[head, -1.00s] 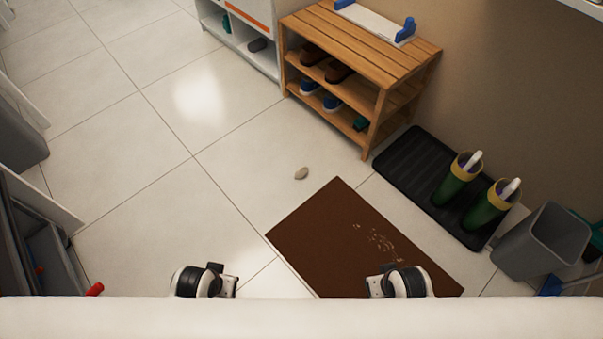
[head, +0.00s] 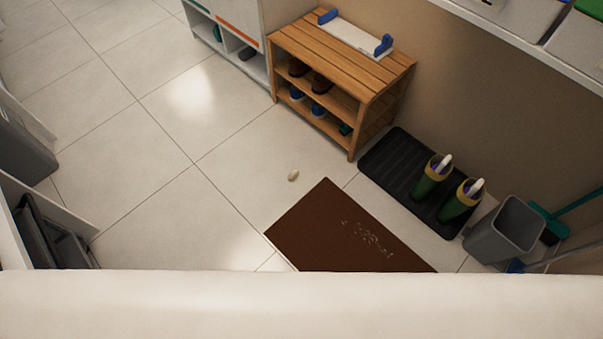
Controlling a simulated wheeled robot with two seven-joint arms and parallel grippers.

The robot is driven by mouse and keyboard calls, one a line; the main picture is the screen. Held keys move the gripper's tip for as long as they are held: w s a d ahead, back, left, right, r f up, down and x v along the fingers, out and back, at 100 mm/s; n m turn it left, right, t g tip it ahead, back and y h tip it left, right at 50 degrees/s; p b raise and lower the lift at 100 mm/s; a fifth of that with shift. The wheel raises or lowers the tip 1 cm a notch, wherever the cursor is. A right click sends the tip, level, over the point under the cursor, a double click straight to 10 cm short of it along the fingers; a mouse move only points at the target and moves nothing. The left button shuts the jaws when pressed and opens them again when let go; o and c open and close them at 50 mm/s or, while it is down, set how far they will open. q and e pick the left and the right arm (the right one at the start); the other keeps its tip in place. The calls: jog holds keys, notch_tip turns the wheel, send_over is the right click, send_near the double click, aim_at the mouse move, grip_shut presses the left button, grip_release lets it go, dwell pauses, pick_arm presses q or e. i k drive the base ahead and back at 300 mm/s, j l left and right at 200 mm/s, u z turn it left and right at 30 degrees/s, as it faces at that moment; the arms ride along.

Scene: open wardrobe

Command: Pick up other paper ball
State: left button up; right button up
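A small pale crumpled lump, which looks like the paper ball (head: 293,175), lies on the tiled floor just beyond the far left edge of the brown doormat (head: 345,232). Nothing touches it. Neither of my grippers shows in the head view now. My own white body fills the bottom of the picture and hides the floor close to me.
A wooden shoe bench (head: 345,62) with shoes stands beyond the ball. A black boot tray (head: 400,165) with green boots, a grey bin (head: 503,230) and a broom (head: 565,205) are at the right. A dark open container (head: 50,235) is at the left. The middle floor is clear.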

aim_at(295, 175)
jog(key=i+j+z, duration=0.15)
jog(key=z, duration=0.3)
jog(key=i+j+z, duration=0.1)
jog(key=z, duration=0.4)
jog(key=j+z, duration=0.25)
jog(key=z, duration=0.2)
